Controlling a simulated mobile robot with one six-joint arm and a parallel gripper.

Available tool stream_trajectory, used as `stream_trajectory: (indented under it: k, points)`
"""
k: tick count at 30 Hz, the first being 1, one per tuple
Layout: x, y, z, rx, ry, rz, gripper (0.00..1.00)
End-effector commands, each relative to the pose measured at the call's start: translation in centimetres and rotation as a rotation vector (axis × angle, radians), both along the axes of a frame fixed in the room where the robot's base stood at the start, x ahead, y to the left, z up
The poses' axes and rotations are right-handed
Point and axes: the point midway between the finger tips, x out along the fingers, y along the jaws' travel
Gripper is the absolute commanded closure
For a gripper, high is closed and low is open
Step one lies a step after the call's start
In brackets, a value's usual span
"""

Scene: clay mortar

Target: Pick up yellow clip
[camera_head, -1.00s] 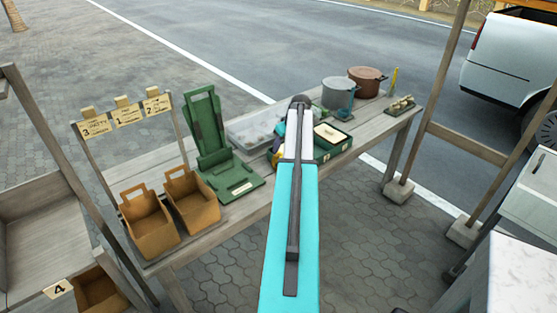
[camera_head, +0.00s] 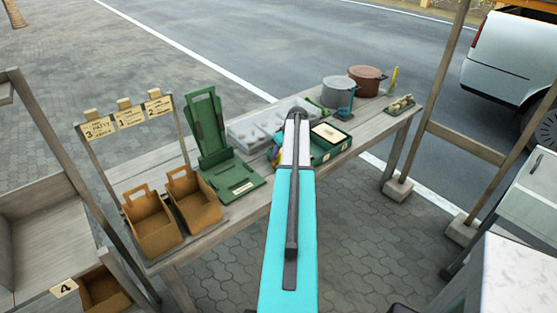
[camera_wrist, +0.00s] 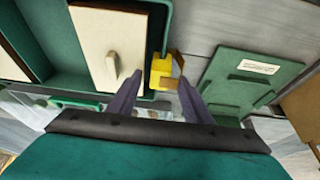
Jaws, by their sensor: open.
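The yellow clip (camera_wrist: 160,70) shows in the wrist view as a small yellow block with a brownish-yellow hooked part on its right. It lies on the grey wooden table, close beside the green box (camera_wrist: 70,60). My gripper (camera_wrist: 161,82) is open, with one dark finger on each side of the clip's near end. I cannot tell whether either finger touches it. In the head view my arm hides the gripper and most of the spot around the clip, beside the green box (camera_head: 318,151).
A green board with a label (camera_wrist: 245,75) lies right of the clip. A cream panel (camera_wrist: 108,40) sits in the box on the left. The table also bears two brown baskets (camera_head: 150,222), a clear tray (camera_head: 250,130), a grey pot (camera_head: 337,93) and a brown pot (camera_head: 367,80).

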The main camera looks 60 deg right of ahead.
Motion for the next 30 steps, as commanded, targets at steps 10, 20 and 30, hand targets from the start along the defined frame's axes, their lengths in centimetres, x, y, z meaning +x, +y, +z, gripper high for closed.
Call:
stream_trajectory:
  k: [10,20,30]
  points:
    - [-0.06,-0.03,0.03,0.0,0.0,-0.001,0.72]
    - [-0.09,-0.05,0.04,0.0,0.0,-0.001,0.95]
    - [-0.09,-0.09,0.64,-0.001,0.0,-0.001,0.95]
